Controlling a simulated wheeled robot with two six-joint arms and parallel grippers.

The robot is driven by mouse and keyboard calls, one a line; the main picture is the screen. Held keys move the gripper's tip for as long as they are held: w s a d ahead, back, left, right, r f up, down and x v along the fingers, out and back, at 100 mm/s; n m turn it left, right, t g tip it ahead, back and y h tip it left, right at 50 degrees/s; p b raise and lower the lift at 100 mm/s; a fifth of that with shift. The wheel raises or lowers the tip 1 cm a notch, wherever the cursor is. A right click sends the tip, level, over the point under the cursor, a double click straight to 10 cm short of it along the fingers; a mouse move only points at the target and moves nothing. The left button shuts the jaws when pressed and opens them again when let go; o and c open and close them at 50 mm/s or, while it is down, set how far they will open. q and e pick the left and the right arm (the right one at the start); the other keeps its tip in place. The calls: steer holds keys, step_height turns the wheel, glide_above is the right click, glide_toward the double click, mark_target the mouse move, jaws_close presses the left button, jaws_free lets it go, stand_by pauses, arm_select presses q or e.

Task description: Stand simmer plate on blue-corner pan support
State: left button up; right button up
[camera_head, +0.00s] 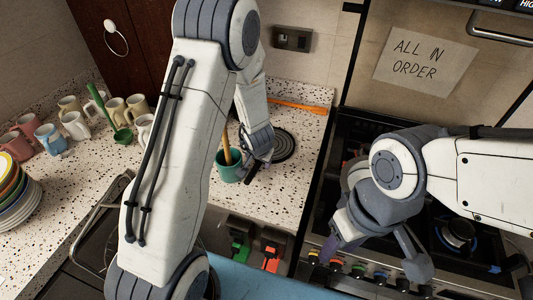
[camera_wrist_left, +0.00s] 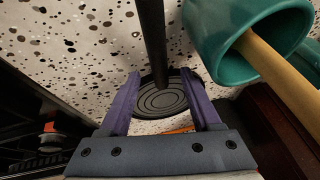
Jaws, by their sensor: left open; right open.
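The simmer plate (camera_head: 283,146) is a black ringed disc lying flat on the speckled counter. In the left wrist view its disc (camera_wrist_left: 160,100) shows beyond my fingers. A black bar, seemingly its handle (camera_wrist_left: 151,40), runs between the fingers. My left gripper (camera_wrist_left: 161,76) is open with purple fingers either side of the bar; I see no contact. In the head view my left gripper (camera_head: 255,165) is beside the teal cup. My right gripper (camera_head: 331,246) is open over the hob front, partly hidden by its wrist. A small blue mark (camera_head: 494,268) shows on a black pan support at the hob's right.
The teal cup (camera_head: 229,166) with a wooden utensil stands close to my left gripper, also in the wrist view (camera_wrist_left: 230,50). Several mugs (camera_head: 75,125) and stacked plates (camera_head: 15,200) are at left. A lit burner (camera_head: 456,234) is on the hob.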

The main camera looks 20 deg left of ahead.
arm_select(q)
steer(key=shift+x, duration=1.2)
steer(key=shift+f, duration=0.2)
steer(key=shift+c, duration=0.2)
jaws_close()
